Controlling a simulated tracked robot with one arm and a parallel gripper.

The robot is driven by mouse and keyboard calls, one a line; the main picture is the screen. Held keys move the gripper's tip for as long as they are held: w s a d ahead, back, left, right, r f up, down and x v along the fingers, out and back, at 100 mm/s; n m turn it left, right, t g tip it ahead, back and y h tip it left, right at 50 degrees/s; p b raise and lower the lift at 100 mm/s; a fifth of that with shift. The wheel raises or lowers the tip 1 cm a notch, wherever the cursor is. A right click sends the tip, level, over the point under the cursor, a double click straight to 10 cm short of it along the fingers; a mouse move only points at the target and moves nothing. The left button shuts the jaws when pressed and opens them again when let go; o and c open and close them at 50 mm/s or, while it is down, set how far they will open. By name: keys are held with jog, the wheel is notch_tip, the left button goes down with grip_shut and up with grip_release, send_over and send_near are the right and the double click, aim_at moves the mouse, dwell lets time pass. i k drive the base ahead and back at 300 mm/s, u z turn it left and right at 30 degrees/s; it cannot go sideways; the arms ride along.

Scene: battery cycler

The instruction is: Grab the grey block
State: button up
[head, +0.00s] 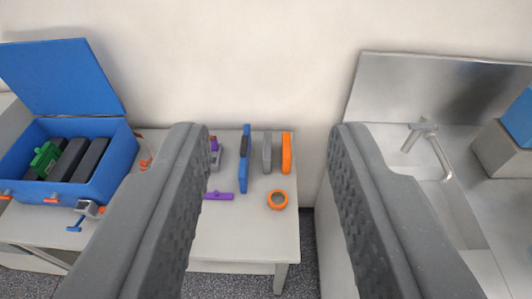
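A slim grey block (267,152) sits on the light table in the head view, between a blue item and an orange block. It appears in the gap between the fingers of my gripper (268,130), further off than the fingertips. My gripper is open and empty, with its two dark textured fingers wide apart. Another small grey item (216,159) lies further left on the table, partly hidden by the left finger.
The table (245,232) also bears a blue item (245,160), an orange block (287,153), an orange ring (278,207) and a purple piece (218,195). An open blue case (118,163) stands left. A metal sink with a tap (432,145) is right. A wall stands behind.

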aim_at(267, 151)
jog(key=u, duration=0.05)
jog(key=i, duration=1)
jog(key=z, duration=0.1)
